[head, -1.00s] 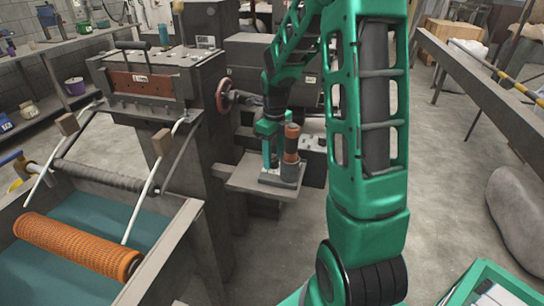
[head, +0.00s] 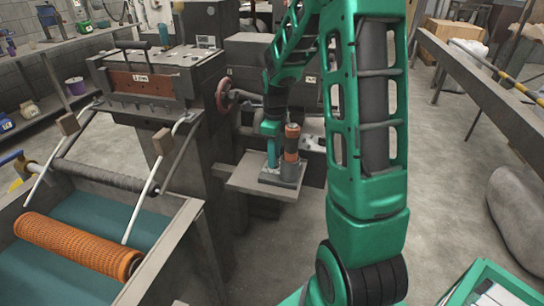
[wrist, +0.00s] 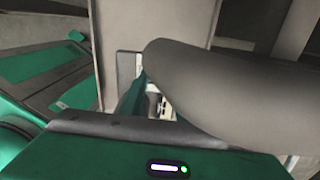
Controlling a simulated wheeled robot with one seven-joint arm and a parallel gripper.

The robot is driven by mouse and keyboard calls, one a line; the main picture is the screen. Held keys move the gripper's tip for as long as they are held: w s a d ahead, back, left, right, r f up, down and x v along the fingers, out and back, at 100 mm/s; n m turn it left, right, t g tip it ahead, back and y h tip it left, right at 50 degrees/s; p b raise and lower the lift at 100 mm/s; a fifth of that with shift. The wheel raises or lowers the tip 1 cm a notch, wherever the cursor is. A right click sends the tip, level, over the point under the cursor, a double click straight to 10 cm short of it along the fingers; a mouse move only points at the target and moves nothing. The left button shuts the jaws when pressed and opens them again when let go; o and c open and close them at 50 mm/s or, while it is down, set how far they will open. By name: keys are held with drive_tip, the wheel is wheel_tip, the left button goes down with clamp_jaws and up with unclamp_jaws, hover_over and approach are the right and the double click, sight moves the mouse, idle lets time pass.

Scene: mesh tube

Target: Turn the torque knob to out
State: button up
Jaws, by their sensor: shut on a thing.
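A small upright device (head: 291,150) with an orange-brown band and a grey base stands on a flat grey plate (head: 245,180) in the head view. My gripper (head: 272,158) points down just left of its column, over the base. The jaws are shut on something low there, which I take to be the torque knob. The knob itself and its setting are hidden by the fingers. In the wrist view a large rounded grey shape (wrist: 240,85) fills the right and covers most of the fingertip area. A green finger (wrist: 136,97) shows beside it.
A red handwheel (head: 225,95) and the grey machine body (head: 190,130) stand left of and behind the plate. An orange mesh roll (head: 78,246) lies over a trough at lower left. Open floor (head: 440,180) is to the right.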

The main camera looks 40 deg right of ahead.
drive_tip(key=shift+n, duration=1)
drive_tip(key=o, duration=1)
drive_tip(key=shift+o, duration=0.2)
drive_tip(key=shift+r, duration=0.1)
wheel_tip(320, 180, up, 11)
drive_tip(key=shift+f, duration=0.2)
drive_tip(key=shift+w, duration=0.1)
drive_tip(key=shift+c, duration=0.2)
